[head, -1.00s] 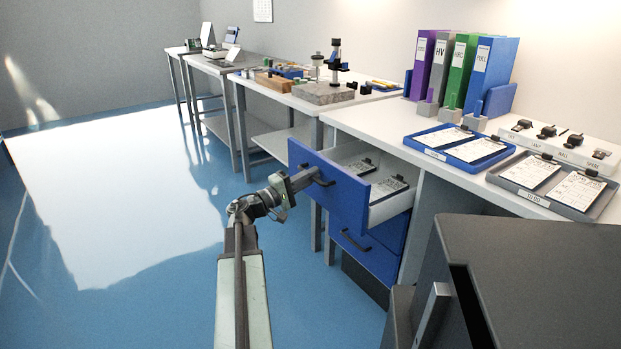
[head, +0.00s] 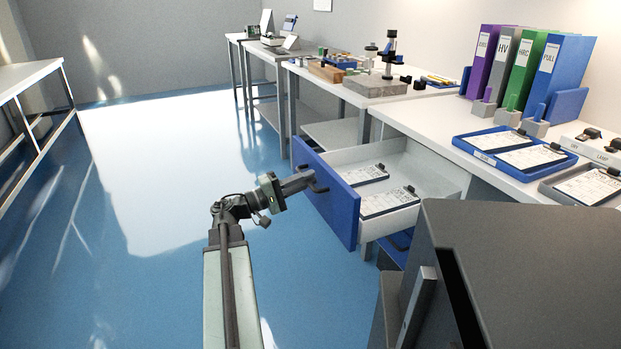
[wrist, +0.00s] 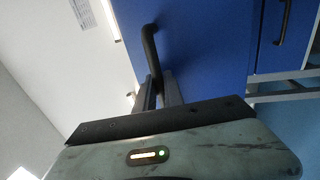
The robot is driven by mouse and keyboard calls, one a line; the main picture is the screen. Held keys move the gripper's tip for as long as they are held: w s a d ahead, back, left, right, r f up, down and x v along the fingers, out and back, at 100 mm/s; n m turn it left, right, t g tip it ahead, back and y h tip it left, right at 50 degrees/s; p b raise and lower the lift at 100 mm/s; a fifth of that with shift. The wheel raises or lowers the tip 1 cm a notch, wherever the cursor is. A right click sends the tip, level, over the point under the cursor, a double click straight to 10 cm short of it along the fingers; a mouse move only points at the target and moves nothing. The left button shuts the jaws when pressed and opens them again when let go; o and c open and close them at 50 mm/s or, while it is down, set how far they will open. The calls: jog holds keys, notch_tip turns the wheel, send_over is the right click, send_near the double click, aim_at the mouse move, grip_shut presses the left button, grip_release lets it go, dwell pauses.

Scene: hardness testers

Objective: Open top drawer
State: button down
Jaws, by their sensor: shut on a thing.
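The top drawer (head: 331,193) has a blue front and a pale inside, and it stands far out of the desk. Two clipboards with papers, a nearer one (head: 390,202) and a farther one (head: 364,175), lie in it. My gripper (head: 308,181) is shut on the drawer's dark handle (head: 318,187). In the wrist view the curved dark handle (wrist: 149,45) runs down between the fingers of my gripper (wrist: 160,92) against the blue front. The exact contact is partly hidden by the fingers.
A lower blue drawer (head: 397,246) sits beneath. The desk (head: 432,125) holds binders (head: 522,70) and a blue tray (head: 508,150). A dark grey cabinet (head: 530,250) stands close at right. Blue floor (head: 150,230) is open to the left.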

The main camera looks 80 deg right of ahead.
jog(key=c, duration=1.7)
grip_release()
jog(key=shift+s+d, duration=0.2)
jog(key=shift+d, duration=0.05)
jog(key=shift+s, duration=0.1)
jog(key=b+v, duration=0.1)
jog(key=v, duration=0.7)
